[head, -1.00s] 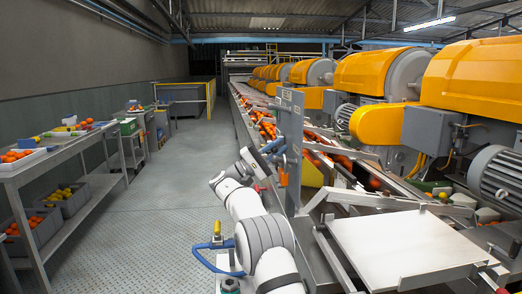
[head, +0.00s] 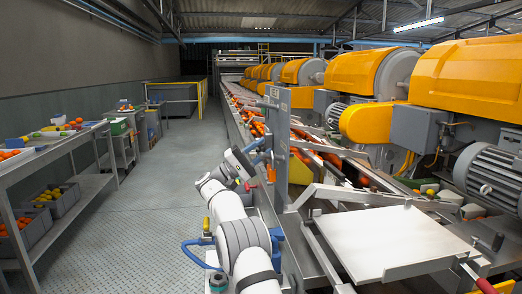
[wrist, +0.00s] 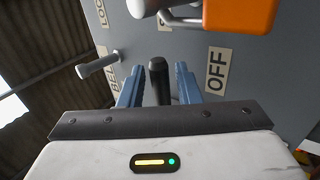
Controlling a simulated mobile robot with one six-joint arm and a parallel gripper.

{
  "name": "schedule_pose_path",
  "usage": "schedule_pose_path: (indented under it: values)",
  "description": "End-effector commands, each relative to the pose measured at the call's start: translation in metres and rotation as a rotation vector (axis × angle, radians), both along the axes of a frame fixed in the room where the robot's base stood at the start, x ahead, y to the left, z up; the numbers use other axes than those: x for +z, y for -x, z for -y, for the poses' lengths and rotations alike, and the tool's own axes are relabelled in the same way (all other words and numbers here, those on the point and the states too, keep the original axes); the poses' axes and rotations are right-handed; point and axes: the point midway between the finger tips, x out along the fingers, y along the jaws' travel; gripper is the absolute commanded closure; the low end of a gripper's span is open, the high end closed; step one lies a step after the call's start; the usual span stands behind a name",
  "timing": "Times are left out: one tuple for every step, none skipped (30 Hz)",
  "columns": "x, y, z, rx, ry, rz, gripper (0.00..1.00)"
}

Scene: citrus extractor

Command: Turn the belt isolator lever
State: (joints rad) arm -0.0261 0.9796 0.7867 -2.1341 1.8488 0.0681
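The belt isolator lever shows in the wrist view as a black rounded handle (wrist: 159,80) standing out from a grey panel (wrist: 225,95). The panel has an "OFF" label to the right of the handle and a partly hidden "BEL…" label to its left. My gripper (wrist: 158,82) is open, with one blue finger on each side of the black handle and a visible gap beside it. In the head view my gripper (head: 259,151) is at the left side of the upright grey panel (head: 281,120). The lever cannot be made out there.
An orange padlock (wrist: 240,12) hangs close above the fingers in the wrist view. A pale peg (wrist: 97,64) sticks out at the left. A conveyor with oranges runs behind the panel, with a white tray (head: 400,240) at right. The aisle floor (head: 150,220) is clear.

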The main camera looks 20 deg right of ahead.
Motion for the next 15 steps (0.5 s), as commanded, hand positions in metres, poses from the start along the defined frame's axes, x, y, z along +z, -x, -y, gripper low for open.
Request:
schedule_pose_path:
  values:
    - [0.001,0.001,0.002,-0.002,-0.001,0.000,0.65]
    - [0.001,0.001,0.002,-0.003,-0.001,0.001,0.64]
    - [0.001,0.001,0.003,-0.003,-0.001,0.001,0.64]
    - [0.001,0.001,0.003,-0.003,-0.001,0.001,0.64]
    - [0.001,0.001,0.003,-0.004,-0.001,0.002,0.64]
    - [0.001,0.001,0.003,-0.004,-0.001,0.002,0.64]
    - [0.001,0.001,0.004,-0.004,-0.001,0.001,0.64]
    - [0.001,0.001,0.004,-0.004,-0.001,0.001,0.64]
    - [0.001,0.001,0.003,-0.004,-0.001,0.001,0.64]
    - [0.001,0.001,0.003,-0.004,-0.001,0.001,0.64]
    - [0.000,0.000,0.002,-0.004,-0.001,0.001,0.64]
    - [-0.001,0.000,0.000,-0.004,-0.001,0.001,0.64]
    - [-0.002,0.000,-0.002,-0.004,-0.001,0.001,0.64]
    - [-0.004,-0.001,-0.004,-0.004,-0.001,0.000,0.64]
    - [-0.006,-0.001,-0.008,-0.004,-0.001,0.000,0.64]
